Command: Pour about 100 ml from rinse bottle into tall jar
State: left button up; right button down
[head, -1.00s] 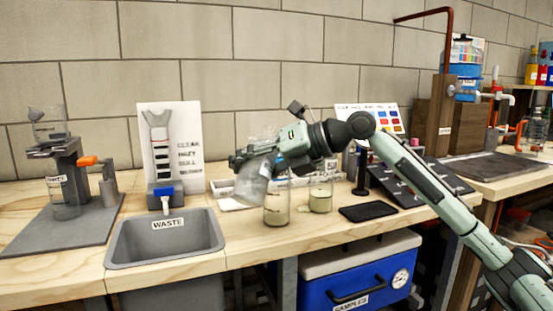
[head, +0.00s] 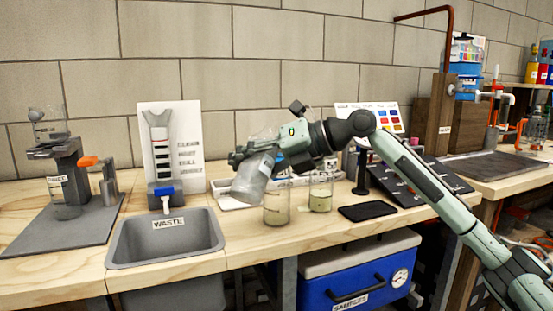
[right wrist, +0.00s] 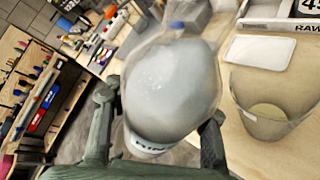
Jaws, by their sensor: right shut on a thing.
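My right gripper (head: 247,160) is shut on the rinse bottle (head: 250,183), a pale translucent bottle held tilted above the bench. In the right wrist view the rinse bottle (right wrist: 172,88) sits between the two fingers, its label partly readable as "RIN". The tall jar (head: 277,205), clear glass with cloudy beige contents, stands upright just right of and below the bottle. A clear jar with yellowish contents (right wrist: 262,115) shows at the right of the wrist view. I cannot see a stream of liquid. My left gripper is not in view.
A shorter jar (head: 320,194) stands right of the tall jar, with a black flat pad (head: 368,212) beyond it. A white tray (head: 226,201) lies behind the bottle.

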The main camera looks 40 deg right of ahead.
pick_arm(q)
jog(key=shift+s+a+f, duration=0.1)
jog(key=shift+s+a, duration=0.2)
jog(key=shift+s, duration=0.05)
pick_arm(e)
jog(key=shift+s+a+m+y, duration=0.2)
jog(key=shift+a+m+y, duration=0.15)
jog(key=shift+m+y, duration=0.15)
dwell(1.1)
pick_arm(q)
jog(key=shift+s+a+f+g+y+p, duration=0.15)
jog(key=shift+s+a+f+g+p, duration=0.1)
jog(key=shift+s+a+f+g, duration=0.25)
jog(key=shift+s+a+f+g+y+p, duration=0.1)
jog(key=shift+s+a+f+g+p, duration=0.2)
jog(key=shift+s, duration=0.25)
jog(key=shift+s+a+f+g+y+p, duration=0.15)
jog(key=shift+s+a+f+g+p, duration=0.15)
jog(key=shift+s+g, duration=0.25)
pick_arm(e)
jog(key=shift+s+a+r+m+g+y, duration=0.15)
jog(key=shift+a+r+m+g+y, duration=0.15)
jog(key=shift+r+m, duration=0.2)
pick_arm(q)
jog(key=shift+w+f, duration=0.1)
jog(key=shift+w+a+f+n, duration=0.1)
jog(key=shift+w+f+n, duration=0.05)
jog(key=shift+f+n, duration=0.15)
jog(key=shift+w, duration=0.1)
